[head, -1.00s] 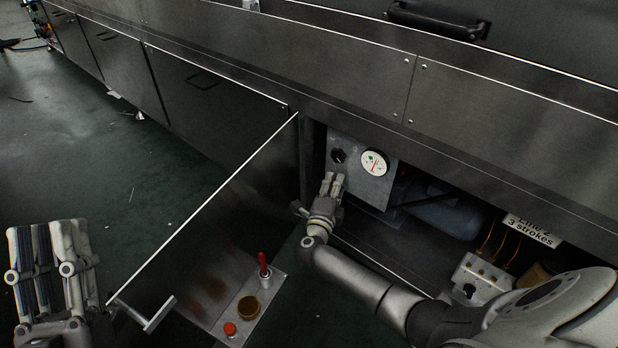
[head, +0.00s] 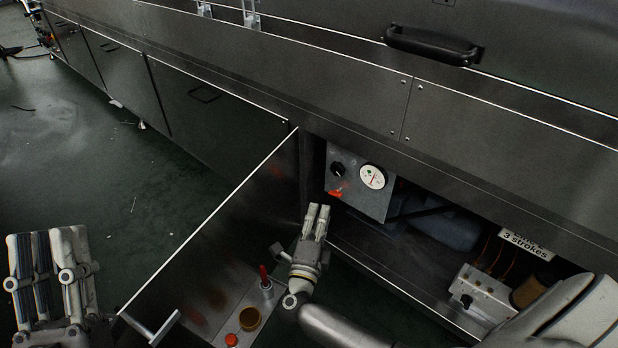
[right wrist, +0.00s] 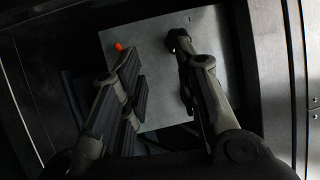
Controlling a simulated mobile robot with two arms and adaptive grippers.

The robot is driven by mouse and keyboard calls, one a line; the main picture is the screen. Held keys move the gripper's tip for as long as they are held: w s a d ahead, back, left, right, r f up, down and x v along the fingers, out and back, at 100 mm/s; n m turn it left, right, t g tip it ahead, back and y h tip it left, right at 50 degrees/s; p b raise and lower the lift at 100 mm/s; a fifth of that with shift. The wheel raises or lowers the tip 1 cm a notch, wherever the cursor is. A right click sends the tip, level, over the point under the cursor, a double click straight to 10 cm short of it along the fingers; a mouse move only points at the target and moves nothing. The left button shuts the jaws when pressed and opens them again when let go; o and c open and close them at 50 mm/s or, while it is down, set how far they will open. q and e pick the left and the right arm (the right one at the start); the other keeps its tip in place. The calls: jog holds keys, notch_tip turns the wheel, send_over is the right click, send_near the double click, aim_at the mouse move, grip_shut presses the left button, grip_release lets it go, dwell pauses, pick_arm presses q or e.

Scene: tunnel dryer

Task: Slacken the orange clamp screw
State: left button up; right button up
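The orange clamp screw (head: 335,193) shows low on the left side of a grey panel (head: 360,200), below a black knob (head: 338,169). In the right wrist view it is a small orange piece (right wrist: 118,47) near the tip of the left-hand finger. My right gripper (head: 318,208) is in front of and below the panel, apart from the screw in the head view. Its fingers (right wrist: 158,55) stand apart with nothing between them. My left gripper (head: 48,238) is at the lower left over the floor, holding nothing visible; its finger gap is unclear.
A round gauge (head: 372,177) sits right of the knob. An open door (head: 215,235) stands left of the opening. A tray (head: 222,318) below holds a red-handled item (head: 265,280), a brown cup (head: 249,318) and an orange cap (head: 232,340). A valve block (head: 482,290) is at right.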

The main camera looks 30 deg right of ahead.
jog(key=s+a+r+n+t, duration=0.1)
jog(key=s+a+r+t, duration=0.1)
jog(key=r, duration=0.7)
jog(key=s+a+r+n+t+h+p, duration=0.1)
jog(key=s+a+r+n+t, duration=0.1)
jog(key=r, duration=0.8)
jog(key=shift+s+a+r+t, duration=0.25)
jog(key=shift+s+a+t, duration=0.4)
jog(key=shift+t, duration=0.75)
jog(key=shift+r, duration=0.1)
